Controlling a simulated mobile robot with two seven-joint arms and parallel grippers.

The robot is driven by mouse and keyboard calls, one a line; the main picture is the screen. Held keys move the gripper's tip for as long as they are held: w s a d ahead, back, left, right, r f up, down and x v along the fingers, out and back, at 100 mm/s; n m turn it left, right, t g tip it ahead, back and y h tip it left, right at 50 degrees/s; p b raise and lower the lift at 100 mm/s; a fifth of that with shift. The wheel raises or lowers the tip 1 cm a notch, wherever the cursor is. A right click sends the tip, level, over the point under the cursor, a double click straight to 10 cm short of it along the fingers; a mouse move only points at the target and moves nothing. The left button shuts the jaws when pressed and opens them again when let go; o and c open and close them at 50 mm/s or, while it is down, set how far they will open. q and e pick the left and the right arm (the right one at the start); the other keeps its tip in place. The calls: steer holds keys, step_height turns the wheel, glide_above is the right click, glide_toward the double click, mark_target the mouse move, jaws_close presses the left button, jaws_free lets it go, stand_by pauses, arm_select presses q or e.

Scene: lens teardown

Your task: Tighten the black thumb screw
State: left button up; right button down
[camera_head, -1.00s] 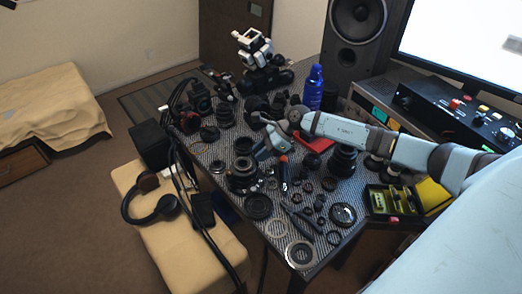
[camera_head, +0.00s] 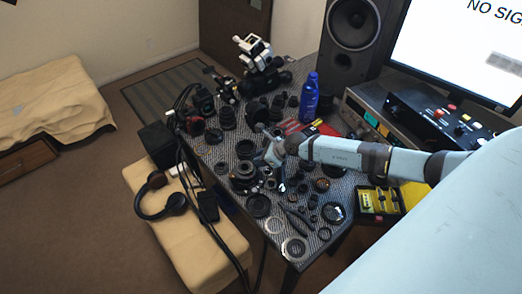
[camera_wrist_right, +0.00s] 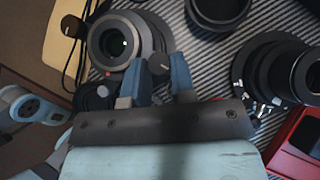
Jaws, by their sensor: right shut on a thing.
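The black thumb screw (camera_wrist_right: 160,64) shows in the right wrist view as a small dark knob between my right gripper's fingers. My right gripper (camera_wrist_right: 158,78) is shut on it, with a blue finger on each side. A black lens with a greenish glass centre (camera_wrist_right: 116,42) lies just beyond the left finger, and the screw is close beside its rim. In the head view my right gripper (camera_head: 262,158) is low over the table beside that lens (camera_head: 243,172); the screw is too small to make out there.
The striped table (camera_head: 325,236) is crowded with lens parts and rings. A blue bottle (camera_head: 309,98) and a speaker (camera_head: 352,38) stand at the back. A yellow and black tool case (camera_head: 380,201) is at the right. A red box (camera_wrist_right: 298,145) is close to the gripper.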

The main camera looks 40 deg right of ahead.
arm_select(q)
steer(key=shift+w+r, duration=0.1)
steer(key=shift+r, duration=0.4)
steer(key=shift+f, duration=0.1)
arm_select(e)
steer(key=c, duration=0.9)
jaws_free()
steer(key=shift+c, duration=0.2)
steer(key=shift+s, duration=0.1)
